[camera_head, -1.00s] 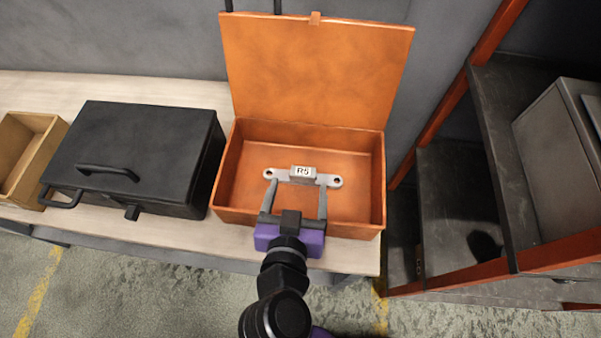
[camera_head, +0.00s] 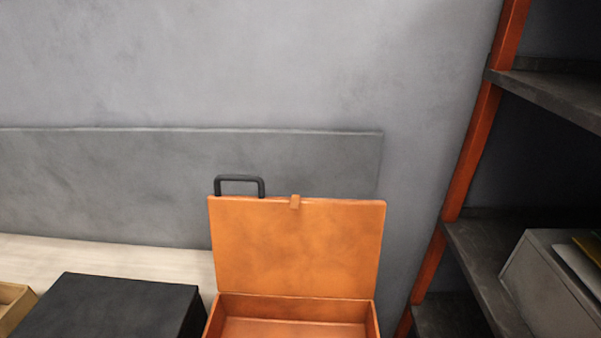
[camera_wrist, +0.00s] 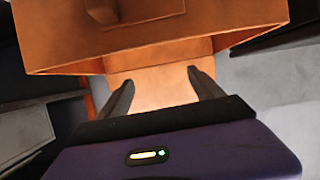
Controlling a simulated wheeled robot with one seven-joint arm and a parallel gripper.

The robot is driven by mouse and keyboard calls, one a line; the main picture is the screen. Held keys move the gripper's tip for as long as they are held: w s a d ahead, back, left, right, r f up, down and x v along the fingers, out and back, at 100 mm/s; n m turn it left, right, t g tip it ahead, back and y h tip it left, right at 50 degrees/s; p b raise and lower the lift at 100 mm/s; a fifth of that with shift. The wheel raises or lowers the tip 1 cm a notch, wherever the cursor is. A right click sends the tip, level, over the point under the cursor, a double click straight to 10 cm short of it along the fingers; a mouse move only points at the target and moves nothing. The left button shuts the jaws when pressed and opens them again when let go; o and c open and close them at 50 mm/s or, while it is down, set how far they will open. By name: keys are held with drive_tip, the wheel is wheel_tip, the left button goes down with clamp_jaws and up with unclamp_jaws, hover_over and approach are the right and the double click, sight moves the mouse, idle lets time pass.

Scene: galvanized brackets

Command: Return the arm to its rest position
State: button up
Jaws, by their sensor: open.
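My gripper (camera_wrist: 160,76) is in the wrist view only, with its two dark fingers spread apart and nothing between them. The open orange box (camera_head: 295,312) stands at the bottom of the head view, its lid (camera_head: 298,250) raised against the back. Orange surfaces of the box (camera_wrist: 180,40) fill the upper wrist view beyond the fingers. The R5 bracket is not visible in either current view. My arm is outside the head view.
A closed black case (camera_head: 110,308) is left of the box, with a tan bin (camera_head: 12,305) at the far left, both on a pale bench (camera_head: 110,258). A rack with an orange-red post (camera_head: 470,160) and dark shelves stands at right, holding a grey box (camera_head: 550,290).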

drive_tip(key=s+a+r+n+y, duration=0.2)
drive_tip(key=a+n+y, duration=0.4)
drive_tip(key=s+d+m+h, duration=0.2)
drive_tip(key=s+d, duration=0.4)
drive_tip(key=d, duration=0.4)
drive_tip(key=s+d+m+h, duration=0.2)
drive_tip(key=s+d, duration=0.4)
drive_tip(key=d, duration=0.3)
drive_tip(key=s+d+r+m+t+h, duration=0.1)
drive_tip(key=s+d+m, duration=0.1)
drive_tip(key=s+d, duration=0.4)
drive_tip(key=d, duration=0.4)
drive_tip(key=shift+d+h, duration=0.35)
drive_tip(key=shift+h, duration=0.05)
